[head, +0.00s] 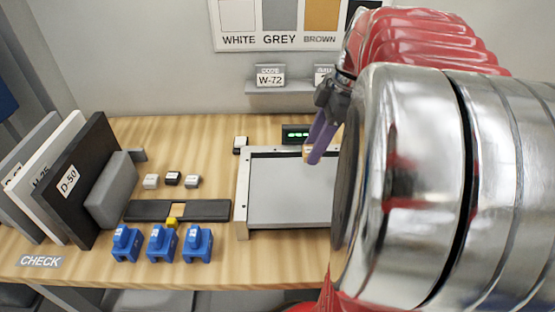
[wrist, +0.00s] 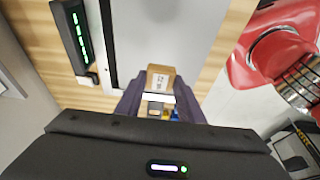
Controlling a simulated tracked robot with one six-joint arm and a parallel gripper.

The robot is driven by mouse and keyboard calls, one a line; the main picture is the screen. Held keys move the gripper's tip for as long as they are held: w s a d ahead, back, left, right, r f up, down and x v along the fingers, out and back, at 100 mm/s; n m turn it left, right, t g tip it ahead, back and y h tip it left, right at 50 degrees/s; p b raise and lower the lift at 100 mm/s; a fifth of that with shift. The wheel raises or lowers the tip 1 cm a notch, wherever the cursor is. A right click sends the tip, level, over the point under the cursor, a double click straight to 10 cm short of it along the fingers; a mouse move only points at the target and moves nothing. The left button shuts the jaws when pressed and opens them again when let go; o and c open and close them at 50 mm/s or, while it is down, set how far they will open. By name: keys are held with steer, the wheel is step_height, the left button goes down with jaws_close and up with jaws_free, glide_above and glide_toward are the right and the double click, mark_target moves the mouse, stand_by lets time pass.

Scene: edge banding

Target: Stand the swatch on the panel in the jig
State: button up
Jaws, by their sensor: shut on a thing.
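The jig (head: 243,190) is a pale frame on the wooden bench, right of the middle in the head view. A flat grey panel (head: 290,190) lies in it, and my arm hides its right side. My gripper (head: 316,150) is over the jig's far edge, its purple fingers pointing down. In the wrist view my gripper (wrist: 158,100) is shut on a small brown swatch (wrist: 160,78) with a white label. In the head view only a tan bit of the swatch (head: 306,154) shows by the fingertips. I cannot tell whether it touches the panel.
A display with green digits (head: 296,133) stands behind the jig. To the left are several blue clamps (head: 162,243), a dark bar (head: 150,210), small blocks (head: 172,179) and leaning boards (head: 85,180). A shelf with a W-72 tag (head: 270,77) is on the wall.

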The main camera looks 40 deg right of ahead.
steer(key=shift+f, duration=0.3)
glide_above(306, 187)
steer(key=d, duration=0.1)
steer(key=f, duration=0.5)
steer(key=shift+s+f, duration=0.3)
steer(key=shift+f, duration=0.05)
steer(key=shift+f, duration=1.85)
steer(key=shift+f, duration=0.1)
steer(key=o, duration=1)
